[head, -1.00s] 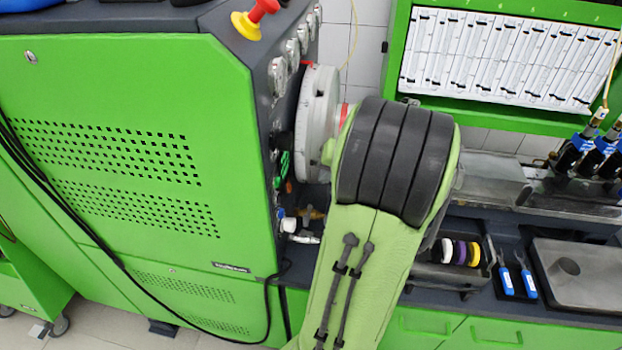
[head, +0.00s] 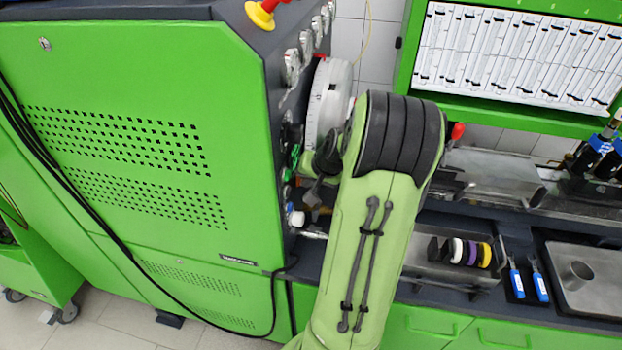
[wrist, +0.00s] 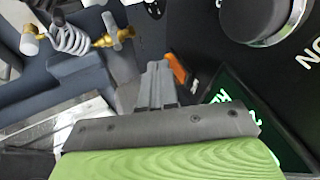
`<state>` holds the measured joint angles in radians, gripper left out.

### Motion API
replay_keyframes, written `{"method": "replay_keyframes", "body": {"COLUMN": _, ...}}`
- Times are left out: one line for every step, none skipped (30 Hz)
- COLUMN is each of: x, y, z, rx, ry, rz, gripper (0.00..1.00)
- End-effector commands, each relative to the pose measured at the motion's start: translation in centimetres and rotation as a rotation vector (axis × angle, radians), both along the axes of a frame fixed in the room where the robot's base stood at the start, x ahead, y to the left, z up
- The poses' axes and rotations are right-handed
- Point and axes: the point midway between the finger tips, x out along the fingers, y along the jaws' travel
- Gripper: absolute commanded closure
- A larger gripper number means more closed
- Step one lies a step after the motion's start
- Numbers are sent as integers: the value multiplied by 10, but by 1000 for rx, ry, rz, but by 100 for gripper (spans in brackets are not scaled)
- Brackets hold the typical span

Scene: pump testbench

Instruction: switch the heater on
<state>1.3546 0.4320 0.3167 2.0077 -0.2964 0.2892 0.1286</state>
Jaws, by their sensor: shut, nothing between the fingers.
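In the wrist view my gripper (wrist: 156,72) is shut, with its grey fingers together and nothing between them. An orange part (wrist: 177,67), possibly a switch, shows just right of the fingertips on a black panel. The fingers overlap it in the picture; I cannot tell whether they touch it. No label reading heater is legible. A large dark knob with a silver rim (wrist: 262,18) sits at the upper right, beside white lettering that looks like "ON".
A lit green display (wrist: 243,112) lies right of my gripper in the wrist view. A coiled hose with brass fittings (wrist: 72,40) is at upper left. In the head view a round grey disc (head: 328,100) and gauges (head: 291,68) stick out of the cabinet close to my arm.

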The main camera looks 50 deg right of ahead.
Motion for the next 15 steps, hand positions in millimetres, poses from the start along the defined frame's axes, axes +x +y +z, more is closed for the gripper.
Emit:
{"method": "replay_keyframes", "body": {"x": 0, "y": 0, "z": -1, "rx": 2, "ry": -4, "rz": -1, "gripper": 100}}
{"method": "replay_keyframes", "body": {"x": 0, "y": 0, "z": -2, "rx": 5, "ry": -11, "rz": 0, "gripper": 100}}
{"method": "replay_keyframes", "body": {"x": 1, "y": 0, "z": -4, "rx": 12, "ry": -26, "rz": -1, "gripper": 100}}
{"method": "replay_keyframes", "body": {"x": 2, "y": 1, "z": -5, "rx": 19, "ry": -44, "rz": -1, "gripper": 100}}
{"method": "replay_keyframes", "body": {"x": 3, "y": 1, "z": -7, "rx": 29, "ry": -66, "rz": -2, "gripper": 100}}
{"method": "replay_keyframes", "body": {"x": 5, "y": 2, "z": -6, "rx": 34, "ry": -79, "rz": 3, "gripper": 100}}
{"method": "replay_keyframes", "body": {"x": 5, "y": 2, "z": -4, "rx": 33, "ry": -78, "rz": 3, "gripper": 100}}
{"method": "replay_keyframes", "body": {"x": 5, "y": 2, "z": -4, "rx": 32, "ry": -77, "rz": 3, "gripper": 100}}
{"method": "replay_keyframes", "body": {"x": 5, "y": 2, "z": -3, "rx": 32, "ry": -77, "rz": 3, "gripper": 100}}
{"method": "replay_keyframes", "body": {"x": 5, "y": 2, "z": -3, "rx": 32, "ry": -77, "rz": 3, "gripper": 100}}
{"method": "replay_keyframes", "body": {"x": 5, "y": 2, "z": -3, "rx": 32, "ry": -77, "rz": 3, "gripper": 100}}
{"method": "replay_keyframes", "body": {"x": 5, "y": 2, "z": -3, "rx": 32, "ry": -77, "rz": 3, "gripper": 100}}
{"method": "replay_keyframes", "body": {"x": 5, "y": 2, "z": -2, "rx": 31, "ry": -77, "rz": 4, "gripper": 100}}
{"method": "replay_keyframes", "body": {"x": 5, "y": 2, "z": -1, "rx": 31, "ry": -77, "rz": 4, "gripper": 100}}
{"method": "replay_keyframes", "body": {"x": 5, "y": 2, "z": 1, "rx": 31, "ry": -77, "rz": 4, "gripper": 100}}
